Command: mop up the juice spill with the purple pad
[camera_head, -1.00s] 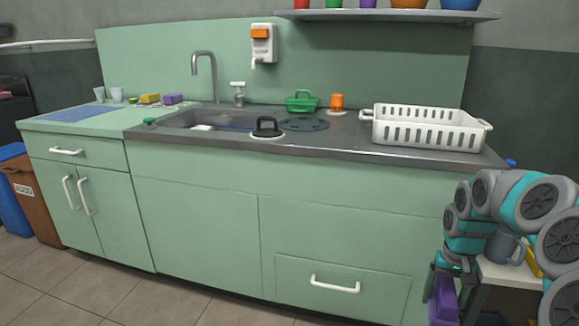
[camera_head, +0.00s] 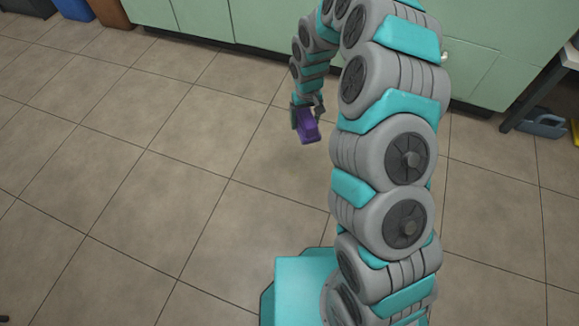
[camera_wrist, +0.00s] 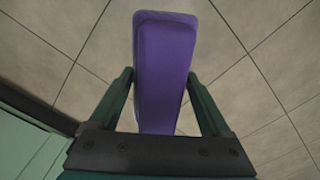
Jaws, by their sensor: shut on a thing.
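My gripper (camera_head: 308,116) is shut on the purple pad (camera_head: 308,129) and holds it above the tiled floor, in front of the green cabinets. In the wrist view the purple pad (camera_wrist: 165,65) stands between the two dark green fingers of my gripper (camera_wrist: 162,95) and sticks out past their tips.
Green cabinets (camera_head: 270,20) run along the top of the head view. A table leg (camera_head: 535,95), a grey-blue container (camera_head: 541,122) and a yellow thing (camera_head: 575,130) are at the right. A blue bin (camera_head: 72,9) and a brown bin (camera_head: 112,12) stand top left.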

